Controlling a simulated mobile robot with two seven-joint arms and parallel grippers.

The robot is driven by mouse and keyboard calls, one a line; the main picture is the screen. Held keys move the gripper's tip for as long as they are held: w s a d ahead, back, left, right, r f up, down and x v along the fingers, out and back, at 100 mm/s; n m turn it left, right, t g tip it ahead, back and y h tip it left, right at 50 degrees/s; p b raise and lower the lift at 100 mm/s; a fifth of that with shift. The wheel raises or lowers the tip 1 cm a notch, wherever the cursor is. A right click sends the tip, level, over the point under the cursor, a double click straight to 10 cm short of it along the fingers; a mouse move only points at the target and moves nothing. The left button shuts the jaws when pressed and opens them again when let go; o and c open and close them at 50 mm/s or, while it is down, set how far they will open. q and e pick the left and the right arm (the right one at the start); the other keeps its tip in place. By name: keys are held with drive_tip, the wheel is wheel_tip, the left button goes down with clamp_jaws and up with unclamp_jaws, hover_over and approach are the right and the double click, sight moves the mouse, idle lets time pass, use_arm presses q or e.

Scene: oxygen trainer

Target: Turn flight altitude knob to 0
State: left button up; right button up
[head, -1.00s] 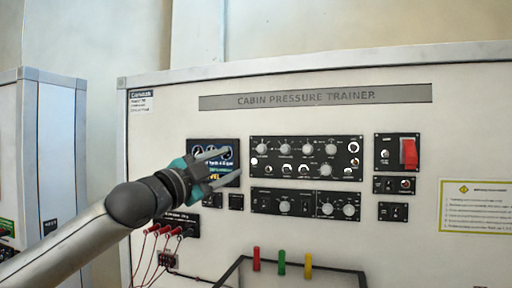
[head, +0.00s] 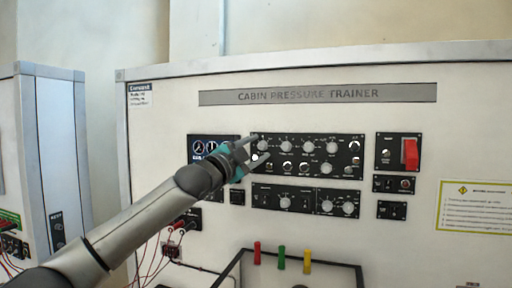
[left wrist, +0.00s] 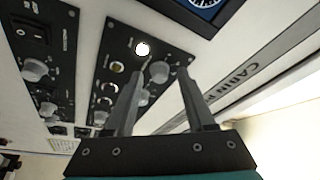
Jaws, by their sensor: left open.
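The main black control panel (head: 306,171) carries a top row of grey knobs; the labels are too small to read, so I cannot tell for sure which is the flight altitude knob. My left gripper (head: 260,147) is open at the panel's left end, its fingertips near the leftmost top knob (head: 263,145). In the left wrist view the gripper (left wrist: 165,68) has its two fingers apart, with a grey knob (left wrist: 159,71) showing between and beyond the tips. I cannot tell whether they touch it. My right gripper is not in view.
A white round light (left wrist: 142,48) sits beside that knob. A lower knob panel (head: 306,200) is below. A red switch (head: 410,153) is at the right. Red, green and yellow handles (head: 282,259) stand in front below.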

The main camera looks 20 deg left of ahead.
use_arm(q)
drive_tip(key=shift+c, duration=0.2)
clamp_jaws()
idle(0.3)
